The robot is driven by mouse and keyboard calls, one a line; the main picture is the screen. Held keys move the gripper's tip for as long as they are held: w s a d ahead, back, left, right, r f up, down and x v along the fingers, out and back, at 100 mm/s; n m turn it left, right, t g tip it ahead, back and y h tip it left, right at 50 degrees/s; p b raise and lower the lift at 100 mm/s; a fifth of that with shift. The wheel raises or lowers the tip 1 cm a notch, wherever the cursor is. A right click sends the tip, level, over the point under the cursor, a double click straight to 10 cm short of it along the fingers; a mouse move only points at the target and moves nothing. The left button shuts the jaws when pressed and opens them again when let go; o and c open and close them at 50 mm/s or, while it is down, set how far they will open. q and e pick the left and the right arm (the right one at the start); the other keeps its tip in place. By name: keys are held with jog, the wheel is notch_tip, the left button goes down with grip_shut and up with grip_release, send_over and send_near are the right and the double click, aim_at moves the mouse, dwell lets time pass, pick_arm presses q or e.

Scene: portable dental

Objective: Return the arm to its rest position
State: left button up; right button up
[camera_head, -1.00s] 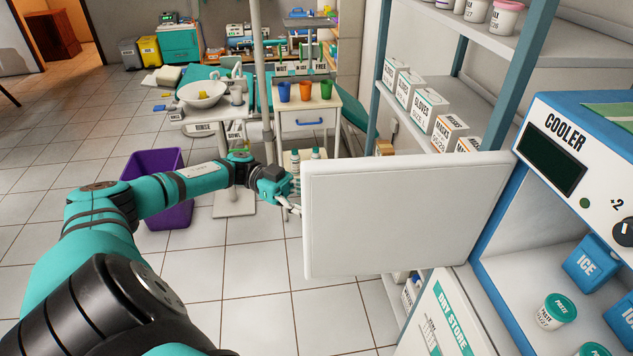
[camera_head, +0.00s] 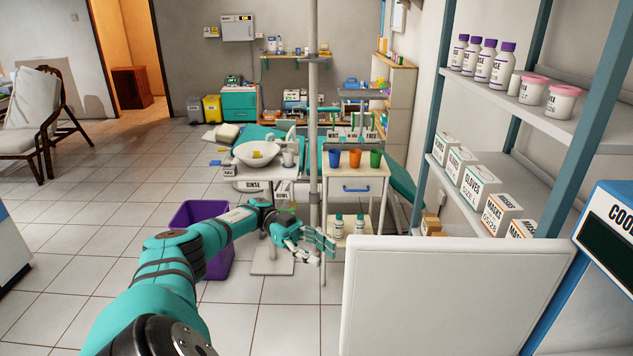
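My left arm (camera_head: 225,228) is teal with dark joints and reaches in from the bottom left. Its gripper (camera_head: 318,247) has its pale fingers spread apart, with nothing between them. It is in the air, up and left of the white cooler door (camera_head: 430,300) in the picture, with a visible gap to the door's edge. The door stands open, and its lower part is cut off by the frame. Only a corner of the blue cooler (camera_head: 612,225) shows at the right edge. My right gripper is not in view.
A purple bin (camera_head: 216,262) stands partly behind my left arm. Beyond the gripper are a white cart (camera_head: 357,170) with coloured cups and a stand with a basin (camera_head: 257,153). A shelf rack (camera_head: 545,115) with boxes and bottles is at right. Open tiled floor (camera_head: 80,255) lies left.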

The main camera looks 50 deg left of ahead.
pick_arm(q)
jog(key=shift+s+a, duration=0.1)
jog(key=shift+a, duration=0.25)
dwell(0.4)
